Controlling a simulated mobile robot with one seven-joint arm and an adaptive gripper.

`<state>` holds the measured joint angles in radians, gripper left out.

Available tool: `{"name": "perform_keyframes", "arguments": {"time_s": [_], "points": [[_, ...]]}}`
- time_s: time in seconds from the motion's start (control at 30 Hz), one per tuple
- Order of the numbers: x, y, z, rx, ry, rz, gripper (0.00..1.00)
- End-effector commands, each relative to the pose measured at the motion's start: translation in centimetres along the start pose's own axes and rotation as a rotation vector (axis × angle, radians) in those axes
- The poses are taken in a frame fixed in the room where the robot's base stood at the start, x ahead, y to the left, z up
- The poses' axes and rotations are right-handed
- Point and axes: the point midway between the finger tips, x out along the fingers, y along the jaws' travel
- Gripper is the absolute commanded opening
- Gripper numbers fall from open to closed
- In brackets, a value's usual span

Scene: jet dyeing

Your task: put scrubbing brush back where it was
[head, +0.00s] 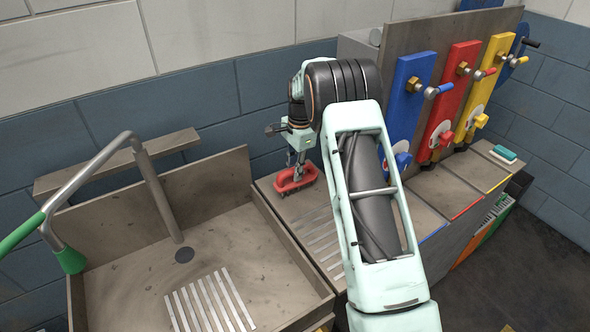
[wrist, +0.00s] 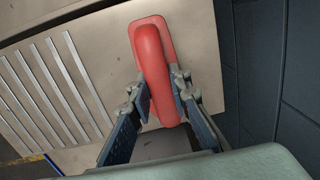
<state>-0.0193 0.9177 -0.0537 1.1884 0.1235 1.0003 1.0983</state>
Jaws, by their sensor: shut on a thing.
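The scrubbing brush (head: 296,180) is red, with a raised handle and darker bristles beneath. In the head view it is at the back of the metal counter, just right of the sink. My gripper (head: 297,163) points down onto it. In the wrist view the brush (wrist: 158,75) lies between the two fingers of my gripper (wrist: 165,105), which are shut on its handle. The brush is level and at or very near the counter top; I cannot tell whether it touches. My arm hides part of the counter to the right.
A sink (head: 130,260) with a slatted grate and a green-handled tap (head: 70,258) is on the left. Blue (head: 408,95), red (head: 458,85) and yellow (head: 495,75) valve panels stand on the right. A teal-and-white block (head: 503,153) lies at far right. The back wall is close behind the brush.

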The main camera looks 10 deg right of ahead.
Motion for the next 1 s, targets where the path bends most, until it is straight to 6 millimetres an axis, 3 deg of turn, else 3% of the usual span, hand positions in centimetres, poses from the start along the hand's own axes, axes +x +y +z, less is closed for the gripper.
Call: {"name": "perform_keyframes", "arguments": {"time_s": [0.2, 0.23, 0.4, 0.77, 1.0], "points": [[0.1, 0.0, 0.0, 0.0, 0.0, 0.0, 0.0], [0.1, 0.0, 0.0, 0.0, -0.001, 0.001, 0.19], [0.1, 0.0, 0.0, 0.0, -0.001, 0.001, 0.35], [-0.7, 0.0, 0.0, 0.0, 0.0, 0.0, 0.35], [-5.3, -0.1, 0.0, 0.0, 0.001, -0.005, 0.35]]}}
